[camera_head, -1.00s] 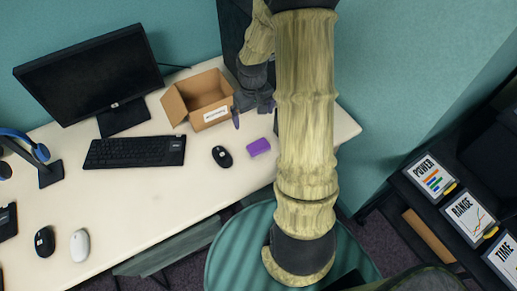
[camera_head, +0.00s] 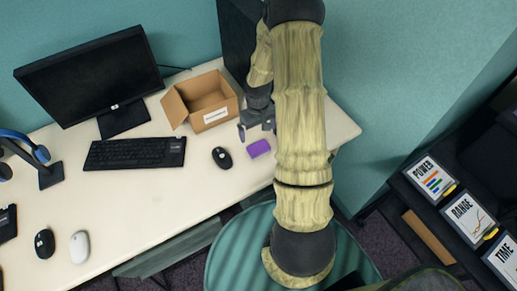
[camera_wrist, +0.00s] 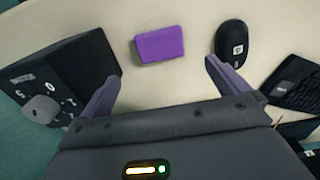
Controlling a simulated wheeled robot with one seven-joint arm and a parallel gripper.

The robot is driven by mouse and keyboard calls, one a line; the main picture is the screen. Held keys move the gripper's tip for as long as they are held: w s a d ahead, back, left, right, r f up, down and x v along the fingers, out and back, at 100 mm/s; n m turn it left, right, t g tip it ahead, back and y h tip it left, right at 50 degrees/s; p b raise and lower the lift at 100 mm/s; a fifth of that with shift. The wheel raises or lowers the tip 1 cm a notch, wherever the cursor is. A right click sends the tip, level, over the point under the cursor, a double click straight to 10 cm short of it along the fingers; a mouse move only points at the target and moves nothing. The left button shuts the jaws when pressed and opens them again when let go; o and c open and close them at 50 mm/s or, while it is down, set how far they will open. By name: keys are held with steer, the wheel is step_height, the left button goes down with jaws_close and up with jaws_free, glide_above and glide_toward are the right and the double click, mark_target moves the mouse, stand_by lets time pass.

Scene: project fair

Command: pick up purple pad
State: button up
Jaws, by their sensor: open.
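The purple pad (camera_head: 259,148) lies flat on the pale desk, just right of a black mouse. It also shows in the wrist view (camera_wrist: 159,44), beyond the fingertips and roughly centred between them. My gripper (camera_head: 257,132) is above the desk, close behind the pad in the head view. In the wrist view my gripper (camera_wrist: 161,70) has its two purple-grey fingers spread wide with nothing between them. My arm hides part of the desk's right end in the head view.
The black mouse (camera_head: 222,157) sits close beside the pad. An open cardboard box (camera_head: 207,99) stands behind, left of my gripper. A black box with a knob (camera_wrist: 61,81) is near the left finger. The keyboard (camera_head: 134,152) lies farther left. Desk in front of the pad is clear.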

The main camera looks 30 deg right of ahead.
glide_above(259, 147)
steer(key=f, duration=0.5)
steer(key=shift+w+f, duration=0.1)
steer(key=shift+w, duration=0.25)
steer(key=shift+f, duration=0.1)
steer(key=f, duration=0.1)
steer(key=f+p, duration=0.1)
steer(key=f, duration=0.1)
steer(key=shift+s+a+f, duration=0.1)
steer(key=shift+s+f, duration=0.2)
steer(key=shift+f, duration=0.7)
steer(key=c, duration=1.1)
steer(key=shift+r, duration=0.15)
